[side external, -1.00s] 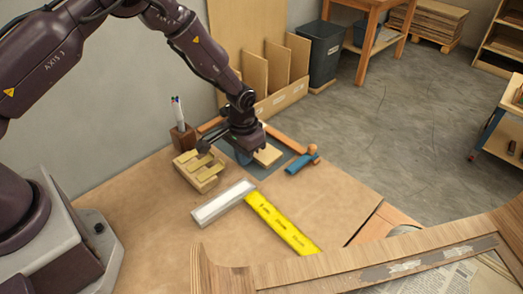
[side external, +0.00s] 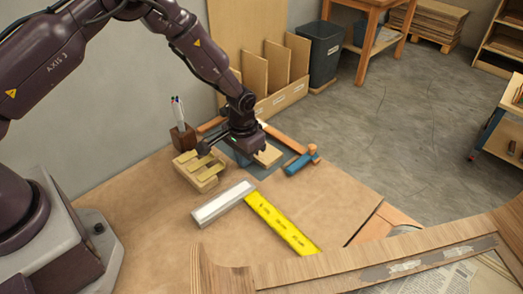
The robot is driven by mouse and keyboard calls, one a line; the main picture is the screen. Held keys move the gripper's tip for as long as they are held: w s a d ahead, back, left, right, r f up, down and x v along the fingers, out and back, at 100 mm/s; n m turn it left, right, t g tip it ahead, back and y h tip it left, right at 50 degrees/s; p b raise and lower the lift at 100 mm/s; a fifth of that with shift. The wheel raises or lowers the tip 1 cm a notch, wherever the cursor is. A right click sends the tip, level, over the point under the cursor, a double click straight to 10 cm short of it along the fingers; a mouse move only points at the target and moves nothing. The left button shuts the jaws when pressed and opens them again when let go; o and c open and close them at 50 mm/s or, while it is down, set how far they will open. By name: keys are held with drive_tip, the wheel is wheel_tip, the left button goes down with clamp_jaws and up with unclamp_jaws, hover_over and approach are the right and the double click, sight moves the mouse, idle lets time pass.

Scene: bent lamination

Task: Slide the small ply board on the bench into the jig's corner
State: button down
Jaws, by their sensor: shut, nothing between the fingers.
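The small ply board (side external: 268,155) is a pale, flat piece lying toward the back of the bench, on or just above a dark grey sheet (side external: 269,172). My gripper (side external: 257,151) is low over the bench, right beside the board's left end. It is shut with nothing held. Its body hides part of the board, and I cannot tell whether it touches it. Orange-brown strips, apparently the jig (side external: 286,140), run behind and to the right of the board. The jig's corner is hidden behind my gripper.
A blue-and-orange tool (side external: 301,162) lies right of the board. A slotted wooden block (side external: 199,173) and a pen pot (side external: 183,137) stand left. A pale bar (side external: 223,203) and yellow strip (side external: 280,223) lie in front.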

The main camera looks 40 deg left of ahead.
drive_tip(key=shift+w, duration=1.95)
drive_tip(key=shift+s, duration=0.65)
drive_tip(key=shift+r, duration=3.5)
